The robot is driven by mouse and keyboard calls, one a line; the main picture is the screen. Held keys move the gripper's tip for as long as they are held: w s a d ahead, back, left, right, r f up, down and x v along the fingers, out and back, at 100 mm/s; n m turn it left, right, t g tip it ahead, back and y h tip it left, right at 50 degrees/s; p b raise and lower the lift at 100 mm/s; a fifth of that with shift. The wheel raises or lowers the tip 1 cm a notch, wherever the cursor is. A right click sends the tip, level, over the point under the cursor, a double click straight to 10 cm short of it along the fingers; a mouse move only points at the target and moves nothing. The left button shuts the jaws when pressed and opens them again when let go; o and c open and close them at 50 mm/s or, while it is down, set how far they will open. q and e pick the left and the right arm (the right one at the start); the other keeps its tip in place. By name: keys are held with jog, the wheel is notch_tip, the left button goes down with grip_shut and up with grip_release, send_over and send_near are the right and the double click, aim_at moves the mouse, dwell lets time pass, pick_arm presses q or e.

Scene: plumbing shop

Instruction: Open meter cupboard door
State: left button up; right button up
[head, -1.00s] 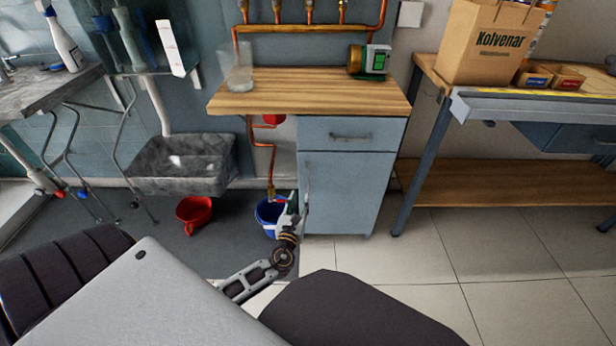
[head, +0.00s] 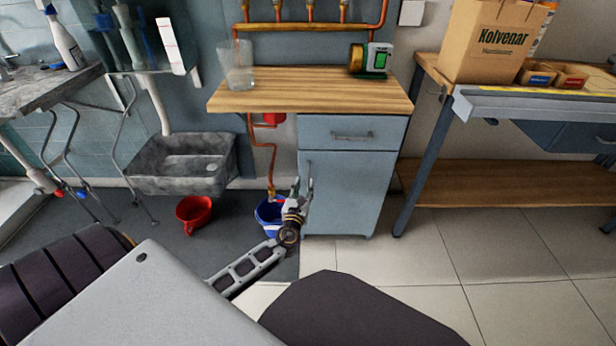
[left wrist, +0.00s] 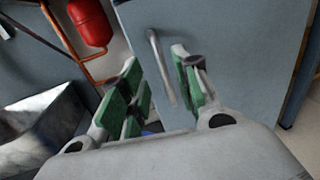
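The cupboard door (head: 345,190) is a blue-grey panel below a drawer, and it looks shut. Its upright bar handle (left wrist: 157,55) is near the door's left edge. My left gripper (head: 302,186) is in front of the door's left side, close to the handle. In the left wrist view the left gripper (left wrist: 160,85) is open, with green pads on its fingers. The handle's lower part appears between the spread fingers there; I cannot see contact. My right gripper is out of view.
A blue bucket (head: 268,214) stands just left of the cupboard, under copper pipes (head: 271,165). A red bucket (head: 194,212) and a stone sink (head: 180,165) are farther left. A workbench (head: 500,183) stands to the right. The tiled floor (head: 420,255) before the cupboard is clear.

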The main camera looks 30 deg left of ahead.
aim_at(308, 176)
pick_arm(q)
jog(key=shift+b+x, duration=0.85)
jog(key=shift+x, duration=2.75)
jog(key=shift+c, duration=0.4)
grip_shut()
